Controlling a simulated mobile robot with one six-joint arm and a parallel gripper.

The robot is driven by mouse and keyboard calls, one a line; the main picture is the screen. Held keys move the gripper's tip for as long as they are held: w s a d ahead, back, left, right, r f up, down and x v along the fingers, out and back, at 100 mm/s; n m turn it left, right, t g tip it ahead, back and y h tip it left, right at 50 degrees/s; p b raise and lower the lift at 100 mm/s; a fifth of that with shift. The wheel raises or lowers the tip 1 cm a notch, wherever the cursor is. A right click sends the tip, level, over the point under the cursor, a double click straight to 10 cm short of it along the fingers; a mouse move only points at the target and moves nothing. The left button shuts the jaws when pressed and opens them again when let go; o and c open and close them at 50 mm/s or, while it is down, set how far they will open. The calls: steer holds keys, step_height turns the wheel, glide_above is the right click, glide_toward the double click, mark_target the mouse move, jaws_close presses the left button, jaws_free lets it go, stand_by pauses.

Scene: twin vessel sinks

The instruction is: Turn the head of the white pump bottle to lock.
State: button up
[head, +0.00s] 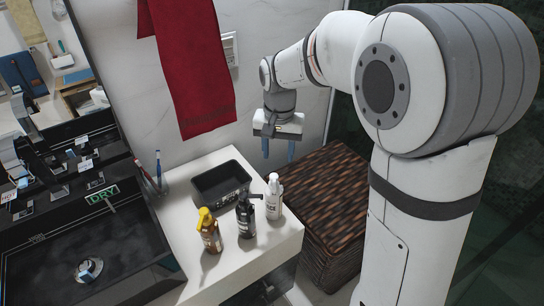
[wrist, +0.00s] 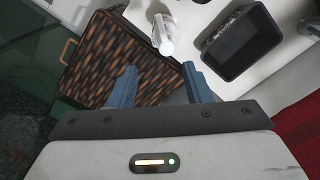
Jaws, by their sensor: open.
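The white pump bottle (head: 273,201) stands upright at the right edge of the white counter (head: 286,235), its white pump head on top. In the wrist view the white bottle (wrist: 163,32) shows near the top, just beyond the gap between my fingers. Which way its nozzle points is too small to tell. My gripper (head: 278,150) is open and empty, with its blue fingers pointing down above and behind the bottle. In the wrist view my gripper (wrist: 160,72) has its two fingers apart, with nothing between them.
A black pump bottle (head: 246,220) stands close left of the white one, and an amber bottle with a yellow pump (head: 210,236) stands further left. A black tray (head: 212,197) lies behind them. A woven basket (head: 330,190) stands right of the counter. A red towel (head: 190,65) hangs behind.

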mark_target(274, 175)
steer(key=shift+w+a+f, duration=0.3)
steer(key=shift+a, duration=0.15)
steer(key=shift+a+f, duration=0.1)
steer(key=shift+f, duration=0.2)
step_height(274, 175, down, 7)
steer(key=shift+f, duration=0.1)
